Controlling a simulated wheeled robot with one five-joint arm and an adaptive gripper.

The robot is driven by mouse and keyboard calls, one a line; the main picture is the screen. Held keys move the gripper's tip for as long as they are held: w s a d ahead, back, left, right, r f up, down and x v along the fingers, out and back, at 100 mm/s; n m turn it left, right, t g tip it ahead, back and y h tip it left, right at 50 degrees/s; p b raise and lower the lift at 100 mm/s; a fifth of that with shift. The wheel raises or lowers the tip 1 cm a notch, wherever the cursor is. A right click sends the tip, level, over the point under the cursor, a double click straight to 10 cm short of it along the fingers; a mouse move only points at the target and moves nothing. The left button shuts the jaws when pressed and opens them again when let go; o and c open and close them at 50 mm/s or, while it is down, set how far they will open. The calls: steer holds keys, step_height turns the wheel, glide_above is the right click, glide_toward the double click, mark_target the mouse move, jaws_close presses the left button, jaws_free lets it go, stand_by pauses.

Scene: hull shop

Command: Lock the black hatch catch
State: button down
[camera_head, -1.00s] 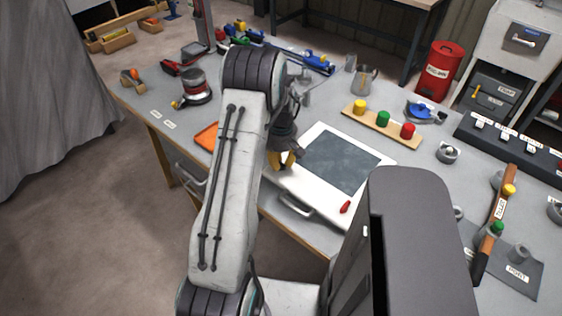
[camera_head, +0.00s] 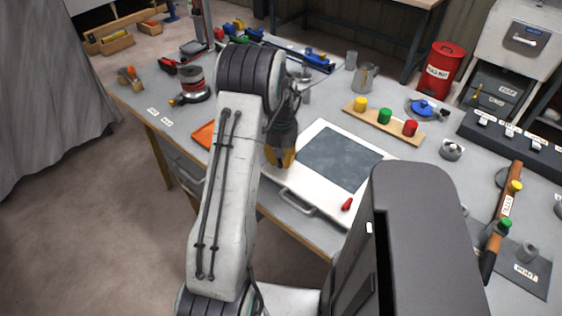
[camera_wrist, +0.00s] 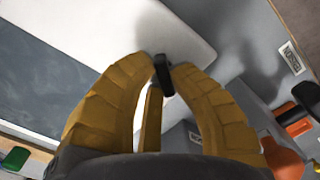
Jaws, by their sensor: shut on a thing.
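The black hatch catch (camera_wrist: 163,75) shows in the wrist view as a short black lever between my fingertips. It sits near one corner of the white hatch (camera_head: 318,194), which has a dark grey pane. My gripper (camera_head: 281,157), with yellow fingers, is over the hatch's left corner in the head view. In the wrist view my gripper (camera_wrist: 164,68) is shut on the black catch. The fingers hide the catch in the head view. A red catch (camera_head: 347,204) lies on the hatch's near right corner.
A metal handle (camera_head: 298,201) stands at the hatch's near edge. An orange tray (camera_head: 204,134) lies left of the hatch, partly behind my arm. A board with yellow, green and red knobs (camera_head: 384,124) lies beyond it. A red bin (camera_head: 440,72) stands farther back.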

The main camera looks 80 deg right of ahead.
steer(key=m+b, duration=0.1)
steer(key=m, duration=0.4)
steer(key=shift+a+f+m, duration=0.1)
steer(key=shift+m, duration=0.2)
steer(key=m+b, duration=0.1)
steer(key=m, duration=0.3)
steer(key=shift+a+m, duration=0.1)
steer(key=shift+m, duration=0.3)
steer(key=c, duration=1.1)
jaws_free()
steer(key=shift+r, duration=0.2)
step_height(320, 180, up, 12)
steer(key=shift+f, duration=0.15)
